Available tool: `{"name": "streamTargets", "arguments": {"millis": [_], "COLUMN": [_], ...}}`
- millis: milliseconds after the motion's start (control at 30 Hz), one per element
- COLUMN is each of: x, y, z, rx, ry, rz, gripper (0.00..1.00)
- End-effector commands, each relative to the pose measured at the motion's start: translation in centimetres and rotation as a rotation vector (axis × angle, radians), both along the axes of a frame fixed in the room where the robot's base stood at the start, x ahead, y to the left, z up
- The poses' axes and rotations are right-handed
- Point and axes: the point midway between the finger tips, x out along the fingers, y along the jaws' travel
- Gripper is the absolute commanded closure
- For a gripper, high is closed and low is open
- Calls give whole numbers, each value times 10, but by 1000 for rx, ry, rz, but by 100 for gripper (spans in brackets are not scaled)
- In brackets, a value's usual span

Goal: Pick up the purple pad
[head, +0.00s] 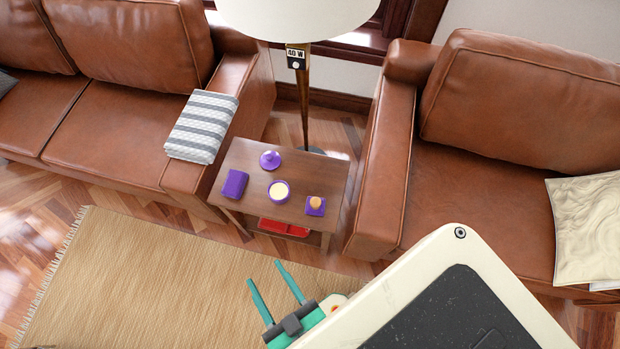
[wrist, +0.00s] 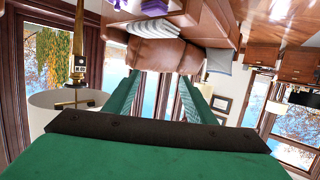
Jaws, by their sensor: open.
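A flat purple square (head: 307,211) lies at the right front of the small wooden table (head: 300,171), with a small round tan thing on it. A thicker purple block (head: 235,184) lies at the table's left side. I cannot tell for certain which of these is the pad. My gripper (head: 265,273) is open and empty, above the rug in front of the table and apart from it. In the wrist view my two green fingers (wrist: 158,78) stand apart with nothing between them. A purple item (wrist: 155,7) shows at that view's top edge.
A purple-rimmed bowl or candle (head: 279,190) and a purple knobbed object (head: 270,160) also stand on the table. A red item (head: 284,227) sits below the top. Leather sofas flank the table; a lamp (head: 302,100) stands behind. The rug (head: 150,275) in front is clear.

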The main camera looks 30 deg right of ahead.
Motion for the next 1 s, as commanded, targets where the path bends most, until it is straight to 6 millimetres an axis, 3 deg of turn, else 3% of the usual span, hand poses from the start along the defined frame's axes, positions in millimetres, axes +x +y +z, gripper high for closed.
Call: {"name": "streamTargets", "arguments": {"millis": [267,467,700,1000], "x": [11,32,73,131], "y": [16,34,44,37], "z": [-56,-94,-128,-147], "rx": [137,262,419,595], "ry": [152,263,373,467], "rz": [-199,-363,-544,-755], "gripper": [50,50,50,50]}}
